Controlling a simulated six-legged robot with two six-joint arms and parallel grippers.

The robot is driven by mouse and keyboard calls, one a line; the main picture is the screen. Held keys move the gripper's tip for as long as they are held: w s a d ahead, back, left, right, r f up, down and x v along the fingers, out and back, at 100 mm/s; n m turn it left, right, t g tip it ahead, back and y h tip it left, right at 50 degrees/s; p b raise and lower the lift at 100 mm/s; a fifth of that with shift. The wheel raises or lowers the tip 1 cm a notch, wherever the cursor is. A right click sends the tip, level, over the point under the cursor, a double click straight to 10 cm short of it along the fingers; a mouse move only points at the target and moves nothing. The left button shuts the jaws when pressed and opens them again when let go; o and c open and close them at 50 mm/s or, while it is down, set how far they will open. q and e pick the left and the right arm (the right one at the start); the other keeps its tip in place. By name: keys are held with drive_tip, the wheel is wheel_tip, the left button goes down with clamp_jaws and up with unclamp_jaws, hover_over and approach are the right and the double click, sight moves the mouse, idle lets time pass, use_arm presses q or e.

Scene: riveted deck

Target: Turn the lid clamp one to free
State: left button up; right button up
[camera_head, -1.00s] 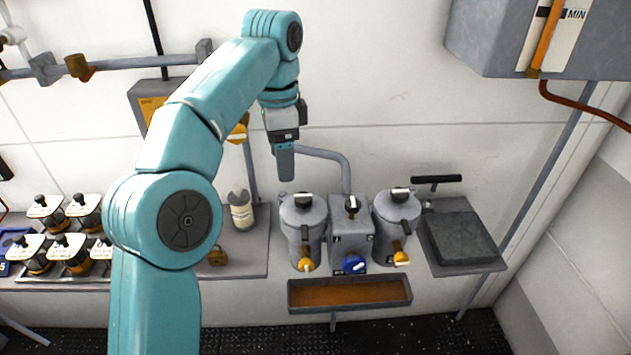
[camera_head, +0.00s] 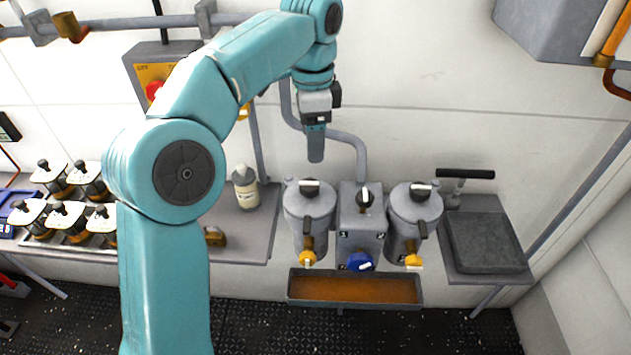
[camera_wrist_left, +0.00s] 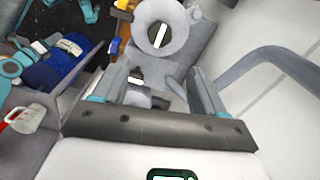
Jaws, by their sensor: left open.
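The left grey canister (camera_head: 308,212) carries a lid clamp (camera_head: 309,187), a dark knob with a white bar. The same clamp shows at the top of the left wrist view (camera_wrist_left: 160,40), with the bar slanted. A grey middle unit (camera_head: 362,222) has a similar dark-and-white knob (camera_head: 365,197) on top. The right canister (camera_head: 412,215) has its own clamp (camera_head: 422,188). My left gripper (camera_head: 316,158) is open and empty, pointing down above and apart from the left canister. In the left wrist view, a dark-and-white knob (camera_wrist_left: 137,78) appears between its fingers.
A blue knob (camera_head: 360,262) and yellow taps (camera_head: 307,259) sit at the front, above an orange-brown trough (camera_head: 350,304). A bottle (camera_head: 245,190) stands on the left shelf. A grey pipe (camera_head: 350,138) runs behind. A flat press (camera_head: 485,242) is at right.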

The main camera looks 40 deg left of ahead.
use_arm(q)
drive_tip(key=b, duration=0.1)
hover_over(311, 182)
drive_tip(key=s, duration=0.1)
drive_tip(key=f, duration=0.6)
drive_tip(key=shift+a+f, duration=0.2)
drive_tip(key=shift+a, duration=0.1)
drive_tip(key=f, duration=0.2)
drive_tip(key=w+f, duration=0.1)
drive_tip(key=f, duration=0.1)
drive_tip(key=shift+d, duration=0.3)
drive_tip(key=shift+s+a+f, duration=0.2)
drive_tip(key=shift+s+f, duration=0.1)
drive_tip(key=shift+s, duration=0.05)
drive_tip(key=shift+w+d, duration=0.2)
drive_tip(key=shift+w, duration=0.1)
drive_tip(key=shift+c, duration=0.3)
drive_tip(key=shift+s+a, duration=0.1)
drive_tip(key=c, duration=1)
